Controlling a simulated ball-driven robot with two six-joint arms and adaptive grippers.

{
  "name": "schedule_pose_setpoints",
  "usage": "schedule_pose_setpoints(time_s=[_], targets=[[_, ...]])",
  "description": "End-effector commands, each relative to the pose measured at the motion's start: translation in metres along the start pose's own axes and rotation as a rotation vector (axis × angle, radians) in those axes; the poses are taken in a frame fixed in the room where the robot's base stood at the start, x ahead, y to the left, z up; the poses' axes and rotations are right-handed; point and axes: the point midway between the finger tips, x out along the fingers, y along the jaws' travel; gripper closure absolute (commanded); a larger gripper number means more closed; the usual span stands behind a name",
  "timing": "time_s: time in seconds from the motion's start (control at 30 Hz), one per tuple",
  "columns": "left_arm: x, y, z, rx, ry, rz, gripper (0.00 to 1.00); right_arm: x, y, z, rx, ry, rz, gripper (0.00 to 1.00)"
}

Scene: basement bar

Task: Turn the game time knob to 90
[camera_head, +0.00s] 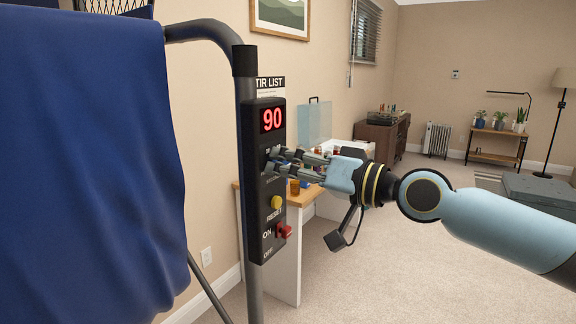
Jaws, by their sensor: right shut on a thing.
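The black control box (265,212) is fixed to a grey metal post in the camera_head view. Its red display (272,120) reads 90. My right gripper (274,161) comes in from the right and is shut at the upper middle of the box, on the game time knob. The fingers hide most of the knob and its markings. Below are a yellow button (276,202) above the word RESET and a red switch (284,231) between ON and OFF, sitting near ON. My left gripper is not in view.
A blue cloth (90,160) hangs from the frame at left. A wooden-topped table (293,198) with small items stands behind the box. A grey post (252,170) carries the box. Open carpet (400,275) lies below my right arm.

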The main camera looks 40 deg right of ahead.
Motion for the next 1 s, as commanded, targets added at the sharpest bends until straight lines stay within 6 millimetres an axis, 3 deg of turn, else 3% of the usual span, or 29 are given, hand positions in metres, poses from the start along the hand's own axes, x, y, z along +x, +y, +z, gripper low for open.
schedule_pose_setpoints(time_s=[0.67, 0.7, 0.87, 1.0], targets=[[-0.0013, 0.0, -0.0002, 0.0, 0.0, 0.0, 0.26, -0.0001, 0.0005, 0.0005, 0.062, -0.001, 0.001, 1.0], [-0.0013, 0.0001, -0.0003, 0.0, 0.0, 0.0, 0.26, -0.0001, 0.0005, 0.0005, 0.062, -0.001, 0.001, 0.65], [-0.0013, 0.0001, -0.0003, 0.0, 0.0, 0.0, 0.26, -0.0001, 0.0003, 0.0004, 0.062, -0.001, 0.001, 0.45], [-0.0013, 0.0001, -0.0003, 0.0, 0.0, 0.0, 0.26, 0.0, 0.0002, 0.0002, 0.061, 0.0, 0.0, 0.45]])
